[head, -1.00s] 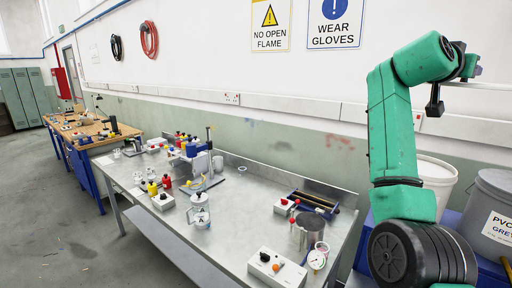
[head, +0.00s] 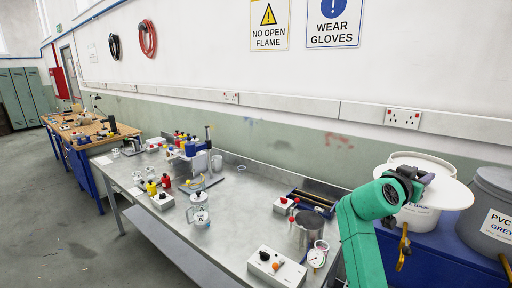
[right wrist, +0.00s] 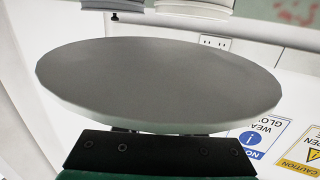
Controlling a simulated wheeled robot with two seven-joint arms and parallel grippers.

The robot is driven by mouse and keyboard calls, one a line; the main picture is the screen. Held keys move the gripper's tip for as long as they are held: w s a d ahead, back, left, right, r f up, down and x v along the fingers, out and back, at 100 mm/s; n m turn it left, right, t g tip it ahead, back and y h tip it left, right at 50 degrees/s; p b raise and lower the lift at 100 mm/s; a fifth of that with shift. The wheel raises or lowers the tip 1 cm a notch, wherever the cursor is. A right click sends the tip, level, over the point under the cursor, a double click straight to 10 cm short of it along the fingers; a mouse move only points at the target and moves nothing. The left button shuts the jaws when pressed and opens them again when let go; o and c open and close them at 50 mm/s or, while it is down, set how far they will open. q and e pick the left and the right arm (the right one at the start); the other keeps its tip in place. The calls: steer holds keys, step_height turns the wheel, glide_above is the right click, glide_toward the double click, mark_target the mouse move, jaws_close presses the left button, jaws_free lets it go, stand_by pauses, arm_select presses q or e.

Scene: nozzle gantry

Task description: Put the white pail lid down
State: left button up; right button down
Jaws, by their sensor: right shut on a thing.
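The white pail lid (head: 448,195) is a round flat disc, held in my right gripper (head: 418,182) at its near left side. In the head view it is tilted and overlaps the white pail (head: 420,221); I cannot tell whether they touch. The lid also fills the middle of the right wrist view (right wrist: 160,85), its face in grey shade, with the gripper (right wrist: 160,133) at its near edge. The fingertips are mostly hidden. My left gripper is not in view.
A grey pail (head: 495,220) stands right of the white pail on a blue surface (head: 450,250). The steel bench (head: 235,205) to the left holds a metal beaker (head: 306,232), a gauge (head: 317,258) and a white switch box (head: 276,268). Its middle has clear patches.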

steer(key=s+a+f+n+t+y, duration=0.1)
steer(key=a+f+n+t+y, duration=0.1)
steer(key=a+f, duration=0.3)
steer(key=s+a+f+n+t+y, duration=0.2)
steer(key=a+f+t, duration=0.1)
steer(key=f, duration=0.4)
steer(key=s+a+f+n+t+y, duration=0.3)
steer(key=s+a+f+n+y, duration=0.65)
steer(key=s+a+f, duration=0.8)
step_height(320, 180, down, 12)
steer(key=d+m+y+b, duration=0.1)
steer(key=m+b, duration=0.1)
steer(key=b, duration=0.8)
steer(key=shift+d+f, duration=0.2)
steer(key=shift+d, duration=0.1)
steer(key=shift+s+d, duration=0.1)
